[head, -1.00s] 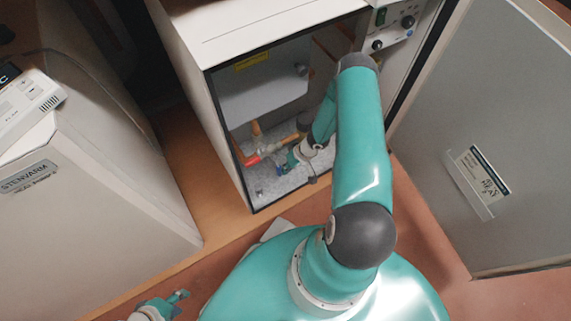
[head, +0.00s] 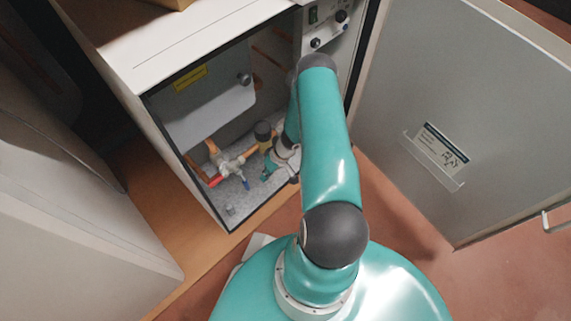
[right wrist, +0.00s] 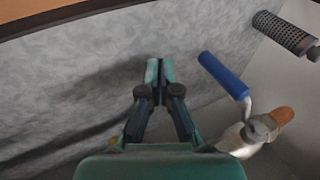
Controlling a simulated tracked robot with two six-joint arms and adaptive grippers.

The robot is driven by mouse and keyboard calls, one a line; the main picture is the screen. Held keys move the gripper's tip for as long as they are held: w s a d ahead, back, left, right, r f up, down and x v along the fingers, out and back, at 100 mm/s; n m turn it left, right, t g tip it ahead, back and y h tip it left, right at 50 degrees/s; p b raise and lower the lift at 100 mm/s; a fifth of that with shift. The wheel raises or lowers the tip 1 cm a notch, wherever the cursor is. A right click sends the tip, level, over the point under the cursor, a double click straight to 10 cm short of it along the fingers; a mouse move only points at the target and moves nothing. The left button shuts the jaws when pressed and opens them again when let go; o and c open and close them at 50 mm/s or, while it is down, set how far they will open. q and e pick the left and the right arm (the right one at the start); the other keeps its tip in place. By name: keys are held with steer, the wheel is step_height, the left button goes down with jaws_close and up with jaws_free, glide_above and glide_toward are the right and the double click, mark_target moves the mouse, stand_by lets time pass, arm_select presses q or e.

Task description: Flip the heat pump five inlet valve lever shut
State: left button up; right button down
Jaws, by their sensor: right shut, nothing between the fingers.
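The open heat pump cabinet holds a valve (head: 229,166) on copper pipework. A red lever (head: 215,182) lies along the pipe at its left. A blue lever (head: 246,184) points down at its right; its blue handle also shows in the right wrist view (right wrist: 222,75). Which lever is the inlet one, I cannot tell. My right gripper (head: 267,173) is inside the cabinet, a little right of the blue lever and apart from it. In the right wrist view its fingers (right wrist: 158,82) are shut and empty, with the blue handle to their right. My left gripper is out of view.
The cabinet door (head: 480,120) stands wide open at the right. A control panel (head: 328,30) with knobs is at the top. A grey perforated cylinder (right wrist: 286,33) shows in the right wrist view. Another cabinet (head: 75,235) stands at the left.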

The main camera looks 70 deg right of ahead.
steer(key=s+d, duration=0.1)
steer(key=d, duration=0.1)
steer(key=s+d+p, duration=0.1)
steer(key=s+d, duration=0.1)
steer(key=d, duration=0.1)
steer(key=s+d, duration=0.2)
steer(key=shift+s+d+r, duration=0.15)
steer(key=shift+d+r, duration=0.1)
steer(key=shift+d, duration=0.05)
